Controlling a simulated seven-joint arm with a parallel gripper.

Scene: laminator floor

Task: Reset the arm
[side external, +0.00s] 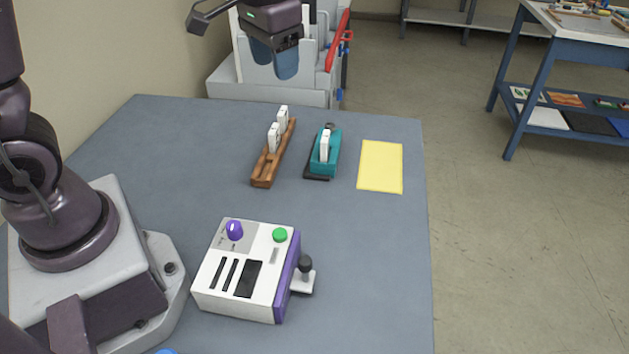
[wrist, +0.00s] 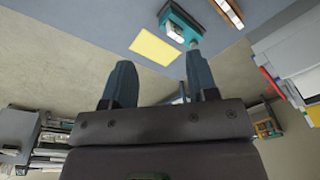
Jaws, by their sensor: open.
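My gripper (side external: 272,68) is at the top centre of the side view, above and beyond the far edge of the grey-blue table (side external: 350,260). Its blue-grey fingers point down, touching no visible object. In the wrist view my gripper (wrist: 158,60) shows two fingers spread apart with nothing held between them. The yellow sheet (wrist: 155,47) and the teal holder (wrist: 178,26) appear beyond the fingertips there. My arm's base stands at the left of the side view, and the middle of the arm is out of frame.
A wooden rack (side external: 264,172) with white pieces, the teal holder (side external: 326,160) and the yellow sheet (side external: 380,167) lie toward the table's far side. A white and purple machine (side external: 240,270) with a black-knobbed lever sits nearer. A blue-legged workbench (side external: 538,85) stands right.

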